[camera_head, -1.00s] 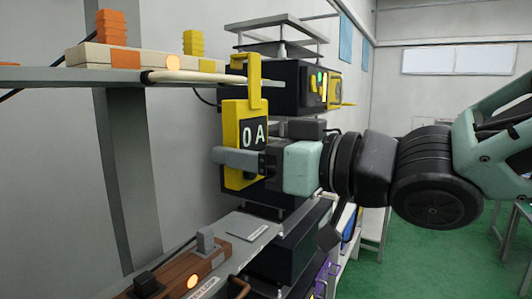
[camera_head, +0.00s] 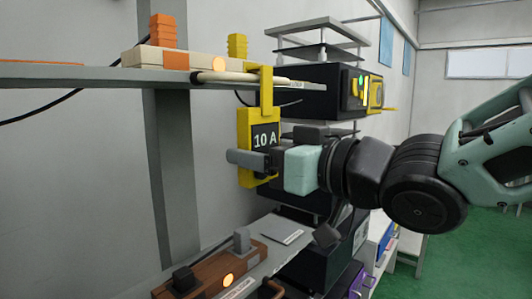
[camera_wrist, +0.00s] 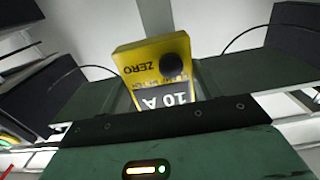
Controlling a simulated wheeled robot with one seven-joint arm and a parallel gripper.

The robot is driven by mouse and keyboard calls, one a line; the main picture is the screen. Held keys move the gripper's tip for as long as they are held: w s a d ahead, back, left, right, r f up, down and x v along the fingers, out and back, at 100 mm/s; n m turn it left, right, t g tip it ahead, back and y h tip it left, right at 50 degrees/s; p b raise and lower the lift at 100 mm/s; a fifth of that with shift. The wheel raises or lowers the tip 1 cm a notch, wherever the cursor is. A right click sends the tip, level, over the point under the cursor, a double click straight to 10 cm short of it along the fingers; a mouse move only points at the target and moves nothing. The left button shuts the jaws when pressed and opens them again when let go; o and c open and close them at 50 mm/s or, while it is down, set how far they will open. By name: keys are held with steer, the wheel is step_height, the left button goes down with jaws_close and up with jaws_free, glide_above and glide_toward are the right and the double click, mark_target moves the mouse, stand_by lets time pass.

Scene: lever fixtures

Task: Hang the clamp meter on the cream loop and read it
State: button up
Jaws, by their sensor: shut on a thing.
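The clamp meter (camera_head: 261,120) is yellow with a dark display that reads 10 A. It hangs upright below the shelf edge. Its yellow hook-shaped jaw crosses the cream loop (camera_head: 222,77), which shows as a cream bar along the shelf edge on both sides of the jaw. The jaw's far side is hidden, so full enclosure cannot be seen. My gripper (camera_head: 255,160) is shut on the meter's body. In the wrist view, the meter (camera_wrist: 151,60) stands between my fingers, with a ZERO label, a dark round knob and 10 A upside down.
The upper shelf (camera_head: 90,76) carries a cream box (camera_head: 190,60) with an orange stack and a lit lamp. A lower shelf (camera_head: 285,233) holds a brown box (camera_head: 207,272) with a lit lamp. Black equipment (camera_head: 320,95) stands close behind the meter. Green floor is open at right.

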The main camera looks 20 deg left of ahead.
steer(key=o, duration=1.2)
steer(key=shift+d, duration=0.15)
